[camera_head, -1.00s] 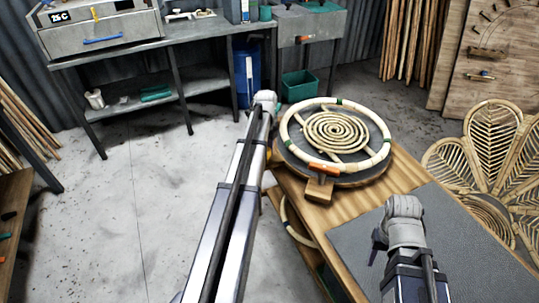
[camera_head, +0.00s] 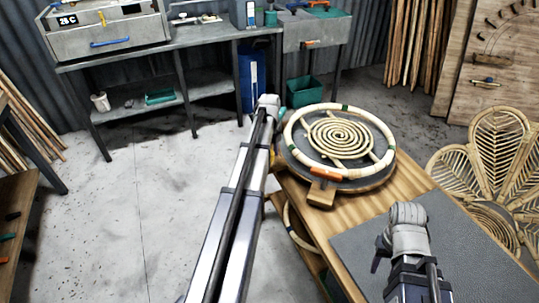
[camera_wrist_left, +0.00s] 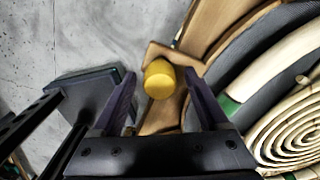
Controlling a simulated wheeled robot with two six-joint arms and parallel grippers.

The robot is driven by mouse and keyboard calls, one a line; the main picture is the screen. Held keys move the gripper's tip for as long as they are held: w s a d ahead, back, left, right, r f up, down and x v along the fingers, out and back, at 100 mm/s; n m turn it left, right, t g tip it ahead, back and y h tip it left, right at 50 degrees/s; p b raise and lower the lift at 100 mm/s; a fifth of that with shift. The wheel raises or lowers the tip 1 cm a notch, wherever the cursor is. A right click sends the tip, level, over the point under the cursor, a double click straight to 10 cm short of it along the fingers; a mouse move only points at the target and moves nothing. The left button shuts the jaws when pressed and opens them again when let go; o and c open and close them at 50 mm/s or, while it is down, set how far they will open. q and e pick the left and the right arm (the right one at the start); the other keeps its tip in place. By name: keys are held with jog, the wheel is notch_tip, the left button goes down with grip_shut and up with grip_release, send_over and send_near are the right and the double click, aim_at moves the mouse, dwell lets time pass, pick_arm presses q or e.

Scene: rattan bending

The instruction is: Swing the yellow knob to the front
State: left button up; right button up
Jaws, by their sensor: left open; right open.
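The yellow knob (camera_wrist_left: 160,79) shows in the left wrist view, on a wooden arm at the edge of the round turntable. My left gripper (camera_wrist_left: 160,88) is open, with one dark finger on each side of the knob; I cannot tell whether they touch it. In the head view my left arm covers most of the knob and the left gripper. The turntable (camera_head: 348,183) carries a pale rattan ring (camera_head: 384,160) and a rattan spiral (camera_head: 340,135). My right gripper (camera_head: 381,252) is open and empty over the grey mat.
The wooden bench (camera_head: 405,190) holds the turntable and the grey mat (camera_head: 360,242). A woven rattan chair back (camera_head: 495,150) stands at the right. A metal workbench (camera_head: 200,38) stands at the back. The floor at left is clear.

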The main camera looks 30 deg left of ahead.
pick_arm(q)
jog(key=shift+r, duration=0.15)
pick_arm(e)
jog(key=shift+r, duration=0.15)
pick_arm(q)
notch_tip(320, 180, up, 8)
jog(key=p, duration=0.8)
jog(key=shift+f, duration=0.2)
pick_arm(e)
notch_tip(320, 180, up, 8)
jog(key=shift+f, duration=0.25)
pick_arm(q)
jog(key=shift+f, duration=0.1)
jog(key=shift+d, duration=0.1)
jog(key=s+d+n, duration=0.5)
jog(key=s+d, duration=0.1)
jog(key=d, duration=0.6)
jog(key=s+d+n, duration=0.5)
jog(key=s+d, duration=0.2)
jog(key=d, duration=0.5)
jog(key=s+d+n+y, duration=0.1)
jog(key=s+d+n, duration=0.4)
jog(key=d, duration=0.8)
jog(key=shift+s+n, duration=0.3)
jog(key=shift+s, duration=0.85)
